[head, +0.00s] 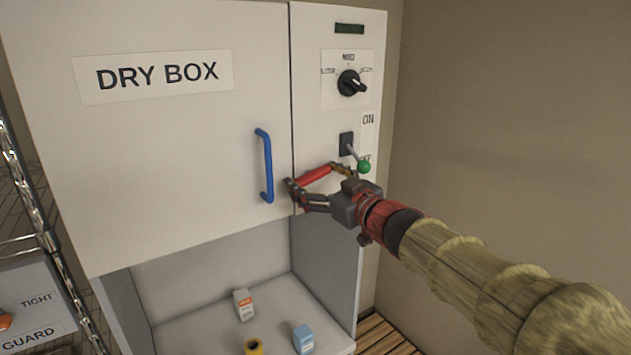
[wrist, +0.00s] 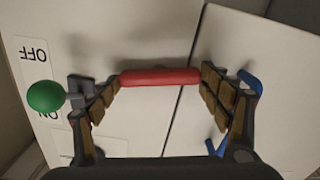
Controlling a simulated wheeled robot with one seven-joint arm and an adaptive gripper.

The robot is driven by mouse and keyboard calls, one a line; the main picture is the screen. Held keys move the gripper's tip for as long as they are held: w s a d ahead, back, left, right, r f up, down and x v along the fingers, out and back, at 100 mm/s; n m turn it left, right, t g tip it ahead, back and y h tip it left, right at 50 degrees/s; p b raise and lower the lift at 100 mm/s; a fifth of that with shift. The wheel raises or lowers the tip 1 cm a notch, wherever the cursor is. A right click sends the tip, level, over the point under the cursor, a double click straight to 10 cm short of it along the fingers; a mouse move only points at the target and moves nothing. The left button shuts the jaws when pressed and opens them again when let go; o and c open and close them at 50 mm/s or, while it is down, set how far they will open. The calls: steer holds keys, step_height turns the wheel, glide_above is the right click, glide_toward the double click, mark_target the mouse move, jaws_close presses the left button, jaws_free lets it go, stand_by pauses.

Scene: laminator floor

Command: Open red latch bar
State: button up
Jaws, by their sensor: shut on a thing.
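The red latch bar (head: 316,176) lies across the seam between the dry box door (head: 160,150) and the control panel at its right. In the head view it slopes a little, with its right end higher. My gripper (head: 319,181) has one finger at each end of the bar. In the wrist view, the red bar (wrist: 160,77) spans the space between the finger pads of my gripper (wrist: 158,88), and they are shut on its ends. The finger pads hide the bar's ends and whatever holds it to the panel.
A blue handle (head: 267,165) is on the door just left of my gripper. A green-tipped lever (head: 364,166) sits close above it, with a black knob (head: 350,83) higher up. Small containers, including a blue one (head: 303,338), stand in the open bay below.

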steer(key=n+b, duration=0.1)
steer(key=n, duration=0.2)
steer(key=shift+f+n+b, duration=0.15)
steer(key=shift+n+b, duration=0.15)
steer(key=n+b, duration=0.2)
steer(key=n, duration=0.2)
steer(key=shift+s+a+n, duration=0.1)
steer(key=shift+n, duration=0.2)
steer(key=n+b, duration=0.2)
steer(key=n, duration=0.2)
steer(key=shift+f+b, duration=0.15)
steer(key=shift+b, duration=0.25)
steer(key=shift+n+b, duration=0.75)
steer(key=shift+n, duration=0.85)
steer(key=o, duration=1.2)
steer(key=shift+c, duration=0.2)
